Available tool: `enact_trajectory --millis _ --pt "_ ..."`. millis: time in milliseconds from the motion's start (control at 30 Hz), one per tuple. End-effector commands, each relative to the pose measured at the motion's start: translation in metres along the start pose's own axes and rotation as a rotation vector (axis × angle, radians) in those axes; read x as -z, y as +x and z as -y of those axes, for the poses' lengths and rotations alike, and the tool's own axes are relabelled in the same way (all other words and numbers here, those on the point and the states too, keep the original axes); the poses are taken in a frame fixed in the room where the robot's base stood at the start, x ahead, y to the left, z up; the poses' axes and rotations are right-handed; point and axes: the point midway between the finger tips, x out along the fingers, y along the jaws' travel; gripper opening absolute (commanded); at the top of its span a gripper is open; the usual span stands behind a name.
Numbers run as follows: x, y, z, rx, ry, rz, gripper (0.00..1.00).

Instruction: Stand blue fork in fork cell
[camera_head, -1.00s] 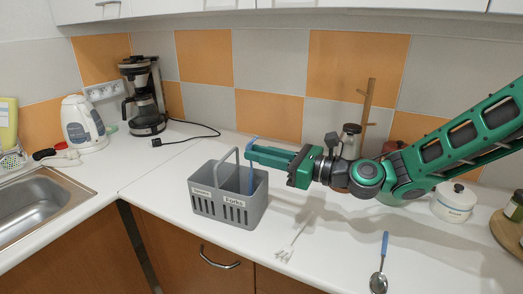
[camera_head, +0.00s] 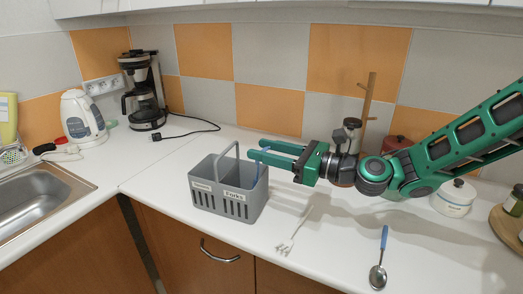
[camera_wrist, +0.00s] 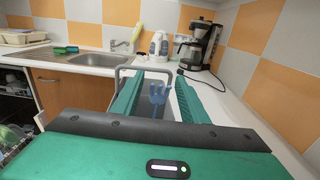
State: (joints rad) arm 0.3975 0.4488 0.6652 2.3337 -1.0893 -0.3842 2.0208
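The grey cutlery caddy (camera_head: 228,205) stands on the white counter; its front labels include "Forks" on the right cell. The blue fork (camera_head: 257,174) is in that right cell, with only its upper part showing above the rim. In the wrist view the blue fork (camera_wrist: 157,97) shows tines up between my fingers, with space on both sides. My gripper (camera_head: 256,149) is open, its fingers spread just above and right of the caddy. The fork's lower end is hidden inside the caddy.
A white fork (camera_head: 294,232) and a blue-handled spoon (camera_head: 380,262) lie on the counter to the right. A pepper mill (camera_head: 346,140), wooden stand (camera_head: 366,105) and white jar (camera_head: 454,198) stand behind. The coffee maker (camera_head: 143,95) and kettle (camera_head: 83,118) are at left.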

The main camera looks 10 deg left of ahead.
Motion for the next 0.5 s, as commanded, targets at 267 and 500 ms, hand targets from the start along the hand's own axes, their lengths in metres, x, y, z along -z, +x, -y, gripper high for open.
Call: enact_trajectory --millis 267,500 --pt "0.001 -0.053 0.001 0.004 0.003 -0.001 0.4" --pt "0.001 -0.085 0.001 0.002 0.001 0.0 0.4"
